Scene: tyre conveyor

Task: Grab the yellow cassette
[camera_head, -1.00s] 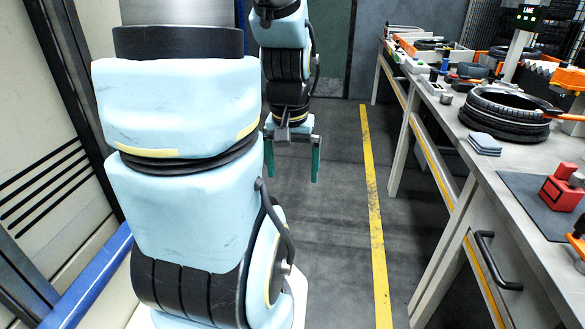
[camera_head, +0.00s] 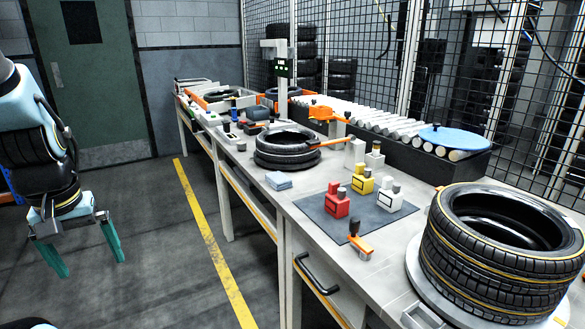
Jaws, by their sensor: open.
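The yellow cassette (camera_head: 363,181) stands upright on a dark mat (camera_head: 318,208) on the long workbench. It is a small block with a grey knob on top. A red cassette (camera_head: 337,202) stands in front of it to the left, and a white one (camera_head: 390,197) stands to its right. My gripper (camera_head: 88,258) hangs at the far left over the floor, well away from the bench. Its two green fingers are apart, with nothing between them.
Stacked tyres (camera_head: 500,250) fill the bench's right end, and more tyres (camera_head: 287,150) lie further back. An orange-handled clamp (camera_head: 358,240) sits near the front edge. A roller conveyor (camera_head: 400,128) runs behind. The floor left of the yellow line (camera_head: 215,250) is clear.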

